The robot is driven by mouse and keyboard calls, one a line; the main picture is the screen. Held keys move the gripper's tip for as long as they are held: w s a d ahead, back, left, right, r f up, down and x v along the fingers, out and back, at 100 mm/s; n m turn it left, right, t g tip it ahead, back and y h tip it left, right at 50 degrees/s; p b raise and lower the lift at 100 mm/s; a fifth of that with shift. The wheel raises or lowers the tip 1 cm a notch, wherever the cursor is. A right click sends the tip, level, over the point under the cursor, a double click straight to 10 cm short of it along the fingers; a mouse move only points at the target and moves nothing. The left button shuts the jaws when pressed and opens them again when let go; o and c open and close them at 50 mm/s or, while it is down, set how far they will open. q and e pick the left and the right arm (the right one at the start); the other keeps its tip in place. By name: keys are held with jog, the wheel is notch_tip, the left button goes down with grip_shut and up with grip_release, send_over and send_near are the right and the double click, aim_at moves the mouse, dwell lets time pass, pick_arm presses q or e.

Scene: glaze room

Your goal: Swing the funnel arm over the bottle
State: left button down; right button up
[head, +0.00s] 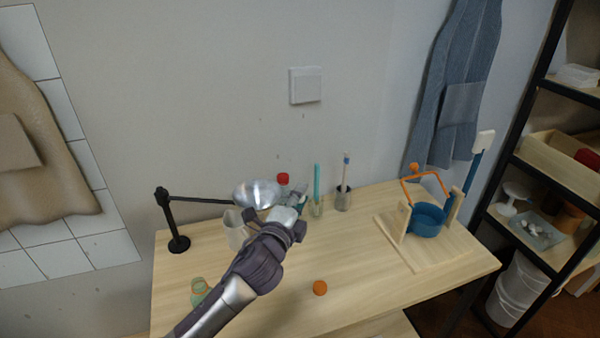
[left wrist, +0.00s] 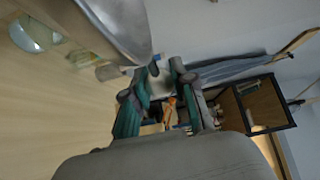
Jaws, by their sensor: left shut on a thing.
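The funnel arm (head: 208,199) is a thin black bar reaching right from a black post on a round base. It carries a shiny metal funnel (head: 257,194), which also shows large at the top of the left wrist view (left wrist: 122,25). My left gripper (head: 298,203) is at the funnel's right side, its fingers shut on the funnel arm; the exact grip spot is hard to see. A small greenish bottle (head: 199,288) stands at the table's front left, apart from the funnel and partly beside my forearm. My right gripper is not in view.
A clear pitcher (head: 236,230) stands just below the funnel. A red-topped container (head: 283,180), a glass with a teal stick (head: 317,205) and a brush cup (head: 343,200) stand behind. An orange cap (head: 320,288) lies in front. A wooden stand with a blue pot (head: 428,221) is right.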

pick_arm(q)
jog(key=s+a+m+g+h, duration=0.5)
jog(key=s+a, duration=0.2)
jog(key=s, duration=0.5)
jog(key=s+a+m+g+h, duration=0.5)
jog(key=s+a, duration=0.3)
jog(key=s, duration=0.5)
jog(key=shift+a+g+h+p, duration=0.15)
jog(key=shift+g+h+p, duration=0.25)
jog(key=shift+g, duration=0.4)
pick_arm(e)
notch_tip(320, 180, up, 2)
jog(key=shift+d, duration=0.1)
